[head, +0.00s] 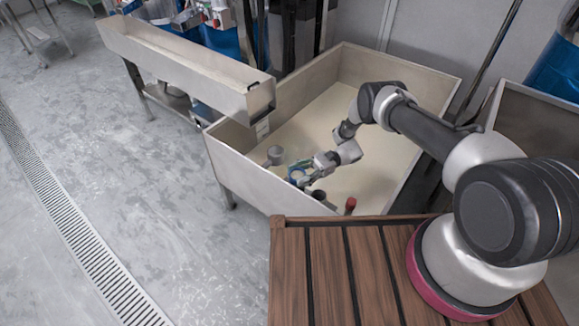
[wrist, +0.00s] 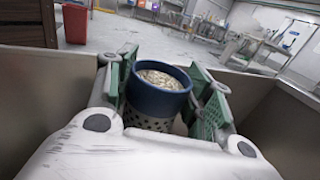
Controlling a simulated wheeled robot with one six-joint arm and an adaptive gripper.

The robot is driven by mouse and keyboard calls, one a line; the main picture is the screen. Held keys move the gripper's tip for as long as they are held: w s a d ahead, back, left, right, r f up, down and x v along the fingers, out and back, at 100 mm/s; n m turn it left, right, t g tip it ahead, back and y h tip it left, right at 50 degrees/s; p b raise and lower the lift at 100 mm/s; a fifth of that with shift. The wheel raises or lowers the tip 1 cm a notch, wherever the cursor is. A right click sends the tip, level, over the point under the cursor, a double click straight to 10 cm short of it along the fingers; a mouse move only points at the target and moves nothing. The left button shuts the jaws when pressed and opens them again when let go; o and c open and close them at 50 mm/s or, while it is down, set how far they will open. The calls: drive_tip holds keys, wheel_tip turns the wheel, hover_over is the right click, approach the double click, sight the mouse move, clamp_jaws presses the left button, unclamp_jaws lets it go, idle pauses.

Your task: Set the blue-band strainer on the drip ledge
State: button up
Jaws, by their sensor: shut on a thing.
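The blue-band strainer (wrist: 150,122) is a round cup with a broad blue band and a pale perforated lower part. It is full of pale, bean-like pieces and looks upright. My gripper (wrist: 163,97) is shut on it, with green pads on both sides.
The bin's walls (head: 232,162) surround my gripper. A grey cylinder (head: 275,155) stands to its left, and a red-topped object (head: 350,205) and a dark cylinder (head: 318,195) stand nearer me. The bin's right floor looks clear.

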drive_tip(key=w+a+f+m+t+y, duration=0.2)
drive_tip(key=w+a+m+t, duration=0.15)
drive_tip(key=w+t, duration=0.3)
drive_tip(key=shift+m, duration=0.45)
drive_tip(key=shift+s+d+f, duration=0.1)
drive_tip(key=shift+f, duration=1.6)
drive_tip(key=shift+d+f, duration=0.1)
drive_tip(key=shift+f, duration=1.6)
drive_tip(key=shift+f, duration=0.55)
drive_tip(key=o, duration=1.3)
drive_tip(key=d, duration=0.7)
drive_tip(key=shift+w+d, duration=0.2)
drive_tip(key=shift+w, duration=0.2)
